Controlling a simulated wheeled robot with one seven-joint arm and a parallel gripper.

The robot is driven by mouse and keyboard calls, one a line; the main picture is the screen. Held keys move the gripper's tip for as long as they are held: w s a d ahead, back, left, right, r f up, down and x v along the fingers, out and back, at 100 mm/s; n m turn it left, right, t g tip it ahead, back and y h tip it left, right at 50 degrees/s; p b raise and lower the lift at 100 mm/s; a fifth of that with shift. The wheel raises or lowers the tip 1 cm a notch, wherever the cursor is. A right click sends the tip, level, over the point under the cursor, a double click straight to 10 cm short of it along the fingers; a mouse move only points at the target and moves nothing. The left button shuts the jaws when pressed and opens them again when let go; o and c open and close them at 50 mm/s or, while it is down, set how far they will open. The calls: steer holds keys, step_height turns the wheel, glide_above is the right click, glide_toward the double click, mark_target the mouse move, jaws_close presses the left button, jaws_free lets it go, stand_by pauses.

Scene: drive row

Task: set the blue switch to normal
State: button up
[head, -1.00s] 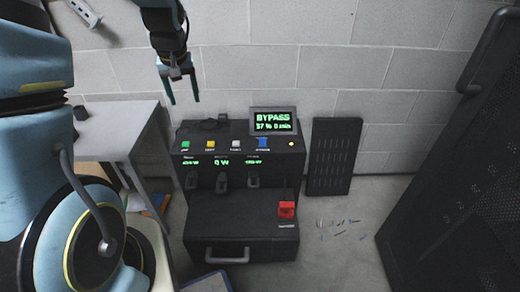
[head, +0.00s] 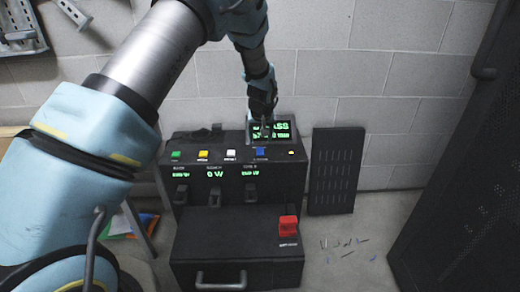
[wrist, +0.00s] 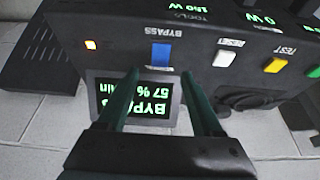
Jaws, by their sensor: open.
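The blue switch (head: 260,153) is on the top of the black unit (head: 215,239), at the right of a row of coloured switches. In the wrist view the blue switch (wrist: 161,54) stands just beyond my fingertips, beside the label BYPASS. My gripper (head: 264,132) is open and empty above the unit, in front of the display (head: 284,130). In the wrist view the two fingers (wrist: 162,78) are spread to either side of the blue switch, apart from it. The display there reads BYPASS and 57 %, partly hidden by the fingers.
White (head: 230,154), yellow (head: 203,155) and green (head: 176,155) switches sit left of the blue one. A small orange light (wrist: 90,44) is on its other side. A red switch (head: 288,225) is on the lower step. A slotted black panel (head: 334,170) leans at the wall.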

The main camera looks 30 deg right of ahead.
mark_target(260, 150)
steer(key=x, duration=0.6)
steer(key=shift+f+b, duration=0.2)
steer(key=shift+b, duration=0.1)
jaws_close()
